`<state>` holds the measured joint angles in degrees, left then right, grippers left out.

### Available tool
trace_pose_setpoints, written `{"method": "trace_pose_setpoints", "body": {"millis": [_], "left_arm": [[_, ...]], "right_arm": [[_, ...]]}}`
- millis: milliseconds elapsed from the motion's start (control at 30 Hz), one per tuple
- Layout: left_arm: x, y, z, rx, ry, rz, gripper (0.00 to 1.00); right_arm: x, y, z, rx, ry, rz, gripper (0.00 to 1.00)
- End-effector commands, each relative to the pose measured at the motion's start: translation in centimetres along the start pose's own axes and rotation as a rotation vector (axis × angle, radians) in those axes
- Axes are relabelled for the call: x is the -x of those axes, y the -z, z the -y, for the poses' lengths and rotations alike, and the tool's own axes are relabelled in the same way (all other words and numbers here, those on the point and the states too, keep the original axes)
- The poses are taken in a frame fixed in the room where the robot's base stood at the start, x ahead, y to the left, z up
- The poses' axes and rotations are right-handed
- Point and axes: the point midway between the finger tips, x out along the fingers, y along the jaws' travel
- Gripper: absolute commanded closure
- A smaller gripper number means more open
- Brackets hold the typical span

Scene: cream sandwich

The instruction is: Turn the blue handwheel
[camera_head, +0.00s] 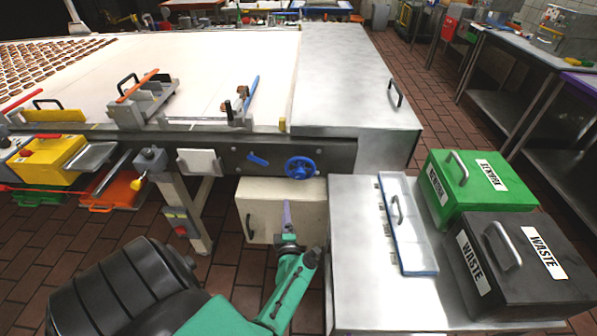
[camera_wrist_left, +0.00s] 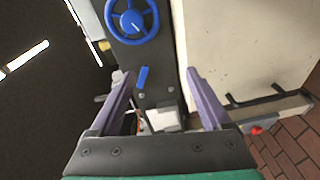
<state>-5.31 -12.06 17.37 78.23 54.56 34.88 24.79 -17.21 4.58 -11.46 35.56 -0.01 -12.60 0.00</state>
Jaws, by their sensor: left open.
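The blue handwheel (camera_head: 300,167) is mounted on the dark front rail of the long table. It has a round rim with spokes. In the left wrist view the handwheel (camera_wrist_left: 132,18) sits at the top, partly cut by the frame edge, beyond the fingertips. My left gripper (camera_head: 286,213) is below the handwheel in the head view, in front of a cream box. In the left wrist view its two purple fingers (camera_wrist_left: 157,73) are spread apart with nothing held between them. The gripper is apart from the wheel. My right gripper is not in view.
A small blue lever (camera_head: 257,159) is on the rail left of the wheel. The cream box (camera_head: 262,190) hangs below. A metal cabinet (camera_head: 355,290) with green (camera_head: 478,190) and black (camera_head: 530,262) boxes stands at right.

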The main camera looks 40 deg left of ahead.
Motion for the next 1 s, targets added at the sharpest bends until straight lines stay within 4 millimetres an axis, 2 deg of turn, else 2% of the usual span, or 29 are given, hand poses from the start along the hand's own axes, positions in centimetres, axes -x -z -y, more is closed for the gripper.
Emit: {"method": "trace_pose_setpoints", "body": {"millis": [33,100,200,300,367,467,667,900,1000], "left_arm": [[-0.4,-0.1,3.8,0.281,0.012,-0.014,0.19],[-0.4,-0.7,3.9,0.713,0.026,0.004,0.19],[0.3,-2.2,1.5,1.227,0.04,0.08,0.19],[1.1,-3.2,-1.4,1.528,0.056,0.154,0.19],[1.3,-3.4,-2.6,1.606,0.063,0.177,0.19],[0.5,-3.6,-3.6,1.626,0.065,0.184,0.19],[-4.2,-4.2,-4.1,1.621,0.062,0.182,0.19],[-10.4,-5.1,-4.3,1.619,0.061,0.178,0.19],[-12.0,-5.5,-4.3,1.619,0.063,0.179,0.19]], "right_arm": [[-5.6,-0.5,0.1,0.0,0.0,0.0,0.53],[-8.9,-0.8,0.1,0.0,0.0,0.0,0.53],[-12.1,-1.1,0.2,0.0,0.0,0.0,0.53],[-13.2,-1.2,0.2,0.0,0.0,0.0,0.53],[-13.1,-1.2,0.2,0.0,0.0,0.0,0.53],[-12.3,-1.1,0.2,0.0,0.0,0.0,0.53],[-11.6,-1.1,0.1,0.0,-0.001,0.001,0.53],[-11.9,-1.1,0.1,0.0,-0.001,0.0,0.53],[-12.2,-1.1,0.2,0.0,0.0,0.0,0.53]]}}
